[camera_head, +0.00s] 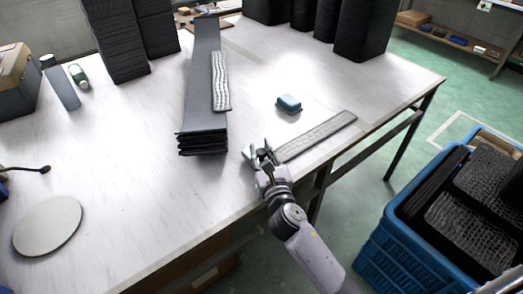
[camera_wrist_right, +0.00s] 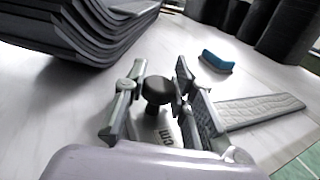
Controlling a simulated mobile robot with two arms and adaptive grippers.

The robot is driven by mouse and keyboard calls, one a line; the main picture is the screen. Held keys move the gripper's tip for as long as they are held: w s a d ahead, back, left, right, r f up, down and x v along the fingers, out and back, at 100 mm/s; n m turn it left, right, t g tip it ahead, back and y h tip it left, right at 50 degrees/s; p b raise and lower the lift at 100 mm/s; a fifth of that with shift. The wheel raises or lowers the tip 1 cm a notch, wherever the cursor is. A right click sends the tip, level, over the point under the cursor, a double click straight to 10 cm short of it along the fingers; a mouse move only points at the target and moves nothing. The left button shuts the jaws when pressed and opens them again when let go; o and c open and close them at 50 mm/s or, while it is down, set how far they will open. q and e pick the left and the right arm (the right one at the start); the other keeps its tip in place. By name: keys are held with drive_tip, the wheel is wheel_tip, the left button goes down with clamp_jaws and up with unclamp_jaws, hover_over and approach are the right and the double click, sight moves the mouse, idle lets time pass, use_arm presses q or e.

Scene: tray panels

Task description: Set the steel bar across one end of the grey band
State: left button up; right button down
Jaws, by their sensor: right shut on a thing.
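My right gripper (camera_head: 258,155) is low over the table near its front edge, by the near left end of a textured grey band (camera_head: 318,136). In the right wrist view my right gripper (camera_wrist_right: 158,92) is shut on a black knob (camera_wrist_right: 158,86). The knob seems to belong to the steel bar (camera_wrist_right: 150,128), a pale piece partly hidden by the fingers. I cannot tell whether the bar touches the table or the band. The band also shows in the right wrist view (camera_wrist_right: 255,108), lying flat right of the fingers. My left gripper is out of view.
A blue block (camera_head: 289,103) lies behind the band. Dark stacks (camera_head: 113,45) stand at the back. A blue crate (camera_head: 405,253) is on the floor.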

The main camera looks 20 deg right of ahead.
drive_tip(key=c, duration=1.3)
unclamp_jaws()
drive_tip(key=shift+c, duration=0.2)
drive_tip(key=shift+o, duration=0.5)
drive_tip(key=shift+f, duration=0.1)
drive_tip(key=s, duration=1.2)
drive_tip(key=shift+a, duration=0.3)
drive_tip(key=shift+d, duration=0.1)
